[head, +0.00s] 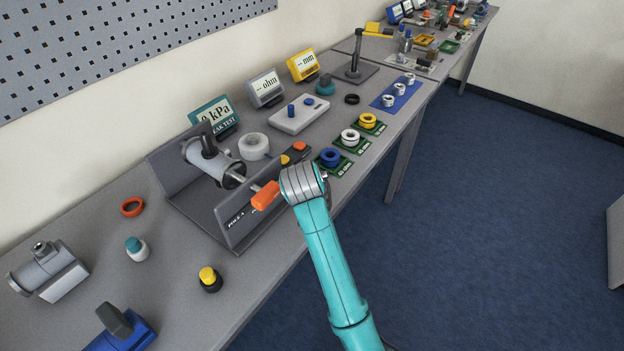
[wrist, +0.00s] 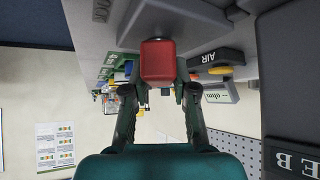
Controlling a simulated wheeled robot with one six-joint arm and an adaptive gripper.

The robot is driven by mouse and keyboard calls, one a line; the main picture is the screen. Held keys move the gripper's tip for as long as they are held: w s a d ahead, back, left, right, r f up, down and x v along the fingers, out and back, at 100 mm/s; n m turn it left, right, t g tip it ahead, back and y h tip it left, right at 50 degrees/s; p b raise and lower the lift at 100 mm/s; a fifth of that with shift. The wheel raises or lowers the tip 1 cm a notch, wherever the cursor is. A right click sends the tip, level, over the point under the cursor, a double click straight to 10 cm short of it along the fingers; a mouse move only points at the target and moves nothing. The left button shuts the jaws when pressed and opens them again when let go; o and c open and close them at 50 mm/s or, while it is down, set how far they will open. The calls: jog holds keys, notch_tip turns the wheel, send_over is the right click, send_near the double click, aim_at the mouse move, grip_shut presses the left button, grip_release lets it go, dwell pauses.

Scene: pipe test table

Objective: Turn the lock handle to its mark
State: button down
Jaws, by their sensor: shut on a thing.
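An orange button (head: 300,146) and a yellow one (head: 285,160) sit just behind my wrist. A kPa display (head: 212,113) stands behind the fixture. Green pads with rings (head: 334,160) lie to the right. A black piece with a yellow cap (head: 209,279) stands front left.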

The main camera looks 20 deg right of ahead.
jog(key=c, duration=0.9)
grip_release()
jog(key=v, duration=1.2)
jog(key=shift+o, duration=0.2)
